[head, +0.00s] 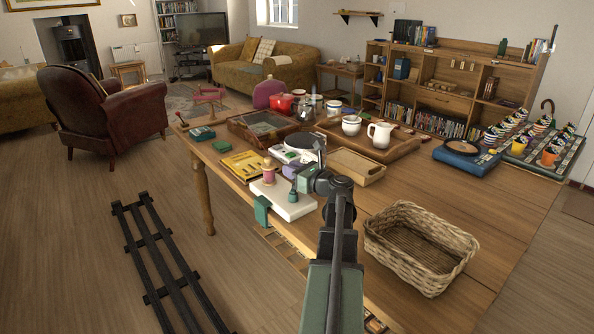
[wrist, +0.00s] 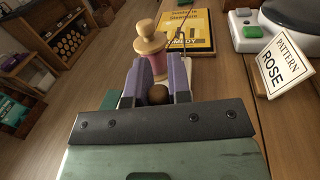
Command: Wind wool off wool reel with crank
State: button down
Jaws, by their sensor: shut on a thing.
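The wool reel (wrist: 153,62) stands upright just beyond my gripper in the wrist view, with pale wooden ends and pink wool around its middle. In the head view the reel (head: 268,172) stands on a white base (head: 285,208) at the table's edge. My gripper (wrist: 157,82) is shut on a round brown wooden knob (wrist: 158,95), which looks like the crank's handle. The knob sits between the two purple fingers. The rest of the crank is hidden by the gripper.
A yellow book (head: 243,164) lies left of the reel. A card reading "PATTERN ROSE" (wrist: 284,64) stands to the right in the wrist view. A wooden tray (head: 356,168) and a wicker basket (head: 420,243) are further right. A green clamp (head: 262,211) hangs at the table's edge.

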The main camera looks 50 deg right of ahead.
jog(key=n+y, duration=0.2)
jog(key=y, duration=0.1)
jog(key=w+y, duration=0.1)
jog(key=shift+w+a+n, duration=0.1)
jog(key=shift+a+n, duration=0.25)
jog(key=shift+n, duration=0.05)
jog(key=n+y, duration=0.1)
jog(key=y, duration=0.1)
jog(key=a+n+g+y, duration=0.1)
jog(key=y, duration=0.1)
jog(key=n+g+y, duration=0.1)
jog(key=shift+w+a+n+y, duration=0.3)
jog(key=shift+w+a+y, duration=0.05)
jog(key=shift+y, duration=0.05)
jog(key=n+g+y, duration=0.1)
jog(key=a+n+g+y, duration=0.1)
jog(key=y, duration=0.1)
jog(key=shift+w+a+n+g, duration=0.1)
jog(key=shift+n+g, duration=0.2)
jog(key=shift+a+n+g+y, duration=0.4)
jog(key=shift+n+g+y, duration=0.25)
jog(key=shift+g+y, duration=0.2)
jog(key=shift+a+n+g+y, duration=0.4)
jog(key=shift+n+g+y, duration=0.25)
jog(key=shift+g+y, duration=0.15)
jog(key=c, duration=1.1)
grip_release()
jog(key=shift+o, duration=0.2)
